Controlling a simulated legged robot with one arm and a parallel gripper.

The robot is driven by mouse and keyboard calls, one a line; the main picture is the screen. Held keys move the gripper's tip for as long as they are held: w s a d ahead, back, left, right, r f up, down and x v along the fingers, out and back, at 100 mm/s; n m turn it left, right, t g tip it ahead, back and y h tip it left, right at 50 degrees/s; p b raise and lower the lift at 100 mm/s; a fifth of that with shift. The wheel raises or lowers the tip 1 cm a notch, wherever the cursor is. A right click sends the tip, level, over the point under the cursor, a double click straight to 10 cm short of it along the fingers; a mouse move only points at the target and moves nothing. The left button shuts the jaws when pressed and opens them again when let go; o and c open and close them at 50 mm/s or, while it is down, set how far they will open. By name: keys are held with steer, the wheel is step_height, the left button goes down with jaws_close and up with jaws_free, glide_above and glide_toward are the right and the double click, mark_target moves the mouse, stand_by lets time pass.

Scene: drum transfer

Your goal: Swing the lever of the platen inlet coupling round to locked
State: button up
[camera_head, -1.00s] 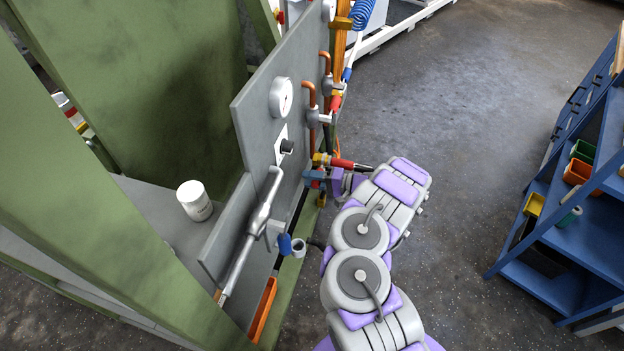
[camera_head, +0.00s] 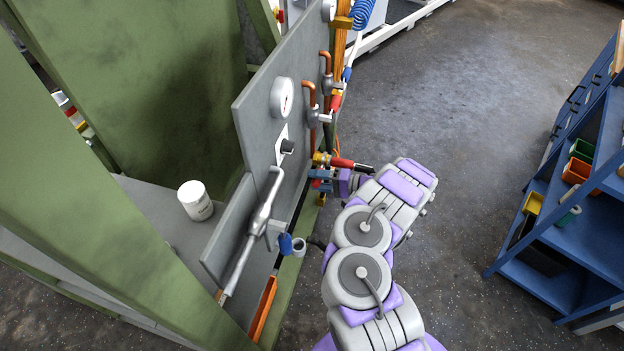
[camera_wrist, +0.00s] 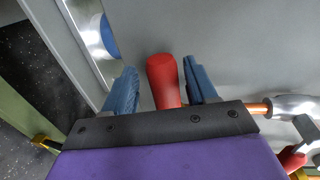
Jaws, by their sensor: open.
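The platen inlet coupling appears to be the brass fitting (camera_head: 320,158) low on the grey panel's right edge in the head view. A red sleeve with a dark end (camera_head: 343,163) sticks out from it to the right. My gripper (camera_head: 319,181) is just below, its blue fingers toward the panel. In the wrist view my gripper (camera_wrist: 161,78) is open, with a red rounded grip (camera_wrist: 163,80), seemingly the lever's, between its fingers. Gaps show on both sides near the tips. The grip's lower end is hidden behind the gripper body.
The grey panel (camera_head: 255,110) carries a gauge (camera_head: 282,97), a knob (camera_head: 287,146) and copper pipes. A white tub (camera_head: 195,200) stands left. A blue shelf rack (camera_head: 580,240) is at right, with open floor between.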

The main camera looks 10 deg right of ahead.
steer(key=p+v, duration=0.2)
steer(key=v, duration=1.3)
